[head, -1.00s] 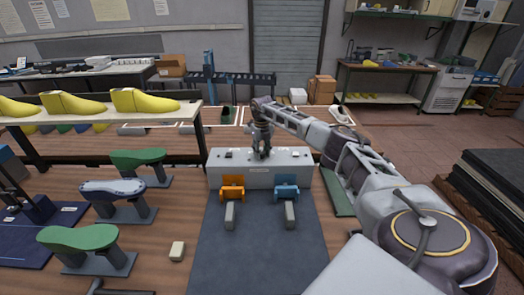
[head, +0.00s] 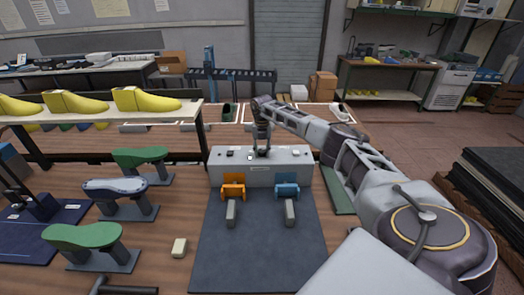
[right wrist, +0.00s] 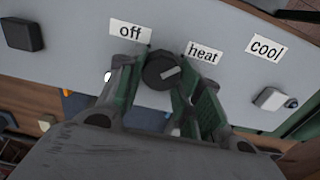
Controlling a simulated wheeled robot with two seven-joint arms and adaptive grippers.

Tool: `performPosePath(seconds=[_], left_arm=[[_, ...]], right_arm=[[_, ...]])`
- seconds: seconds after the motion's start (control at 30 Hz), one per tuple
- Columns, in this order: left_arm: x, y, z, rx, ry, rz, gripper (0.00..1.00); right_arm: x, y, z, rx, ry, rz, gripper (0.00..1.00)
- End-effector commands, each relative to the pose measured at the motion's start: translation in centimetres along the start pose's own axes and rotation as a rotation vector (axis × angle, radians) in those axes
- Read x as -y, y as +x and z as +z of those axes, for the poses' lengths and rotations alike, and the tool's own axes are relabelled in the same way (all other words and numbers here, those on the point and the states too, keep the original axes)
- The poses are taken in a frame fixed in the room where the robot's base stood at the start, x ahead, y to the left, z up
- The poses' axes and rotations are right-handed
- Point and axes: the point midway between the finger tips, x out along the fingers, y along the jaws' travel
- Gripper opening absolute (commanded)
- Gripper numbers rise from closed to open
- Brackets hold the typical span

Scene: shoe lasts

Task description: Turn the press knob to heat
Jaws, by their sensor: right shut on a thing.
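The press (head: 232,177) is a light grey box at the back of the dark mat. In the right wrist view its panel (right wrist: 75,50) carries the labels off (right wrist: 130,32), heat (right wrist: 204,52) and cool (right wrist: 265,47). The dark round knob (right wrist: 162,70) has a white mark that slants up to the right, towards the heat label. My right gripper (head: 262,150) is over the top of the press; in the wrist view its green-edged fingers (right wrist: 160,85) are shut on the knob, one on each side. My left gripper is not in view.
A dark block (right wrist: 22,34) and a light switch-like part (right wrist: 270,99) sit on the panel beside the knob. An orange clamp (head: 233,188) and a blue clamp (head: 286,188) are at the press front. Green shoe lasts (head: 85,235) stand on the left.

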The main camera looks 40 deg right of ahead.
Motion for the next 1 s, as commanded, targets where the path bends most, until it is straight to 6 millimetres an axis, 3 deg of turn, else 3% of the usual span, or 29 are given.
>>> performPosePath(seconds=[0.3,0.33,0.47,1.0], left_arm=[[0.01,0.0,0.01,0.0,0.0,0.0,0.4],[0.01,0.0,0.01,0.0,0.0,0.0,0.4],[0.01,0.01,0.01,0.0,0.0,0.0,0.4],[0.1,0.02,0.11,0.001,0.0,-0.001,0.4]], right_arm=[[-0.01,-0.18,0.15,0.005,0.003,0.003,0.12],[-0.01,-0.18,0.15,0.005,0.003,0.003,0.39],[0.0,-0.13,0.11,0.003,0.003,0.002,0.56],[0.0,-0.8,0.07,0.002,0.001,0.001,0.57]])
